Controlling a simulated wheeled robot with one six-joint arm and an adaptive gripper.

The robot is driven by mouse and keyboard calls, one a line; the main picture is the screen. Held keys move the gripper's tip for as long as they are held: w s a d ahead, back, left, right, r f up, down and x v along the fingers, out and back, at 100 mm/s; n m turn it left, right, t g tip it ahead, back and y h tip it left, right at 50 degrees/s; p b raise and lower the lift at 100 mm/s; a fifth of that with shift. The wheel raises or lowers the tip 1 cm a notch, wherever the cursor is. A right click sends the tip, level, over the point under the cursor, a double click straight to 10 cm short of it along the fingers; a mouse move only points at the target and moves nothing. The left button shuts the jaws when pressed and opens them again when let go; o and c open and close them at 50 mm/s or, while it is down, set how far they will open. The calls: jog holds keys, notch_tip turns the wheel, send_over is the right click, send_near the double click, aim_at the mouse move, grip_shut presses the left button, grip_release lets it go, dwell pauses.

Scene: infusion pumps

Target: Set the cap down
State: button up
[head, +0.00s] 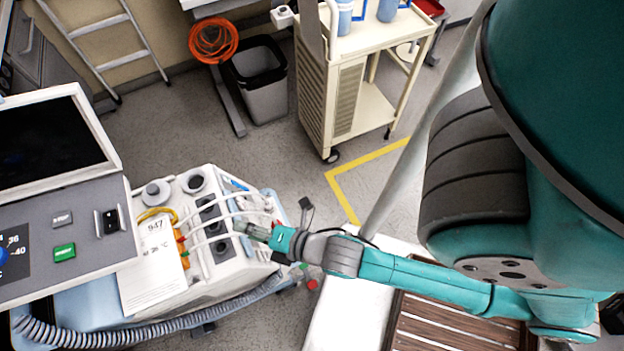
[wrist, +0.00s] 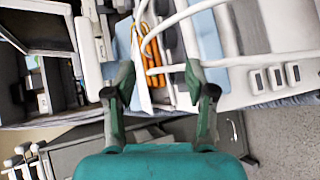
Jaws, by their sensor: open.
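My gripper (head: 250,229) reaches in from the right over the white pump unit (head: 232,260), close to its tubes and dark ports. In the wrist view my gripper (wrist: 160,82) has its two fingers wide apart, with nothing visibly held. Orange clips (wrist: 152,55) and a white card (wrist: 139,70) show beyond the gap. I cannot pick out a cap for certain. A round grey knob-like piece (head: 156,191) sits on top of the unit, and a small red round piece (head: 312,284) shows beside it at the lower right.
A monitor (head: 55,145) with a control panel stands at the left. A printed card (head: 152,265) hangs on the unit's front. White tubes (head: 205,217) cross the unit. A slatted brown surface (head: 450,325) lies at the lower right. A cream trolley (head: 345,85) and bin (head: 260,85) stand behind.

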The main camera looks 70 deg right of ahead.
jog(key=s+r+m, duration=0.3)
jog(key=s+m, duration=0.5)
jog(key=m, duration=0.1)
jog(key=s+r+m, duration=0.4)
jog(key=s+m, duration=0.5)
jog(key=shift+s+d+r+m+t, duration=0.2)
jog(key=shift+s+m+t, duration=0.05)
jog(key=shift+m+t, duration=0.15)
jog(key=shift+c, duration=1.3)
jog(key=shift+d, duration=0.15)
